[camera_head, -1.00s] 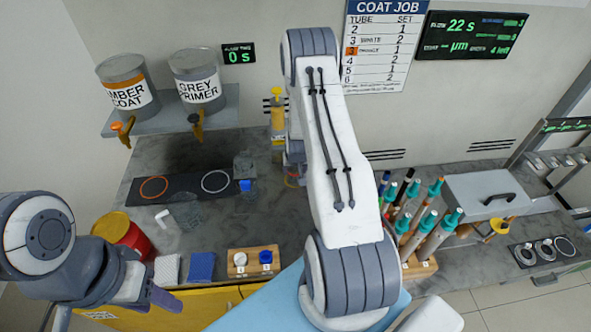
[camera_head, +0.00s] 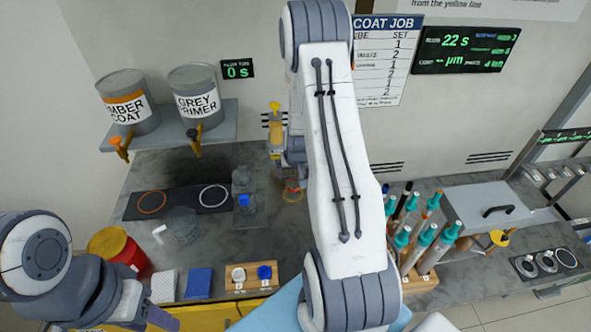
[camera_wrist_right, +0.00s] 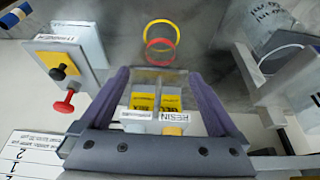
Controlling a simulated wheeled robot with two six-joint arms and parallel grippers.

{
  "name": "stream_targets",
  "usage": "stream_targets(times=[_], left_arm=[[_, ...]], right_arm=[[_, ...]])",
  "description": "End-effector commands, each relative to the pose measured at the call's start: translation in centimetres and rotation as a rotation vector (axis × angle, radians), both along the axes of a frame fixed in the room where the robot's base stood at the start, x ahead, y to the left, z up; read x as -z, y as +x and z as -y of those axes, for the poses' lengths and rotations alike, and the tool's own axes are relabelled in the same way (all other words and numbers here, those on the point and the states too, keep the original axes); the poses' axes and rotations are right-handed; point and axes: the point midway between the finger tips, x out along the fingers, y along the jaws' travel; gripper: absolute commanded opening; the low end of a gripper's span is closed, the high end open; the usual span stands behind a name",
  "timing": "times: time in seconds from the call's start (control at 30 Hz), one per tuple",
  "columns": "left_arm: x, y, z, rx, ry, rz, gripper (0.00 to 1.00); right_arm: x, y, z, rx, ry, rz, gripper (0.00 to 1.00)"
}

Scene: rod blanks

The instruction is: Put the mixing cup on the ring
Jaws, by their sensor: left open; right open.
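A clear cup-like vessel (camera_head: 184,226) stands on the counter in front of a dark mat; its see-through outline is faint. Another clear vessel (camera_head: 241,178) stands right of the mat. The mat bears an orange ring (camera_head: 151,213) and a white ring (camera_head: 213,207). A yellow and red ring pair (camera_wrist_right: 160,61) lies ahead of my right gripper (camera_wrist_right: 163,76) in the wrist view. That gripper is open, its purple fingers either side of a resin dispenser (camera_wrist_right: 157,103); contact is unclear. My left gripper (camera_head: 148,318) is open, low at the left, partly cut off, away from the cups.
Amber and grey paint cans (camera_head: 200,93) sit on a wall shelf (camera_head: 225,122). A blue-capped bottle (camera_head: 245,206), red-yellow tub (camera_head: 118,247), blue pad (camera_head: 199,284) and wooden block (camera_head: 251,284) share the counter. My right arm hides the middle.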

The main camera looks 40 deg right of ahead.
Motion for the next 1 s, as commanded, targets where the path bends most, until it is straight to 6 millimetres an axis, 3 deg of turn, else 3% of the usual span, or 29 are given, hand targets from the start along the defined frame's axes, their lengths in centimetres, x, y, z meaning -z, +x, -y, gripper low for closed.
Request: stream_targets(times=[0.13, 0.3, 0.9, 1.0], left_arm=[[0.1, 0.0, 0.0, 0.0, 0.0, 0.0, 0.5], [0.0, 0.0, 0.0, 0.0, 0.0, 0.0, 0.5], [0.0, 0.0, 0.0, 0.0, 0.0, 0.0, 0.5], [0.0, 0.0, 0.0, 0.0, 0.0, 0.0, 0.5]], right_arm=[[-2.3, -0.7, -0.5, 0.0, -0.002, 0.003, 0.96], [-3.6, -1.3, -0.8, 0.0, 0.0, 0.0, 0.96], [-3.8, -1.4, -0.9, -0.001, 0.001, -0.001, 0.96], [-4.4, -1.3, -1.7, -0.02, 0.004, -0.002, 0.96]])
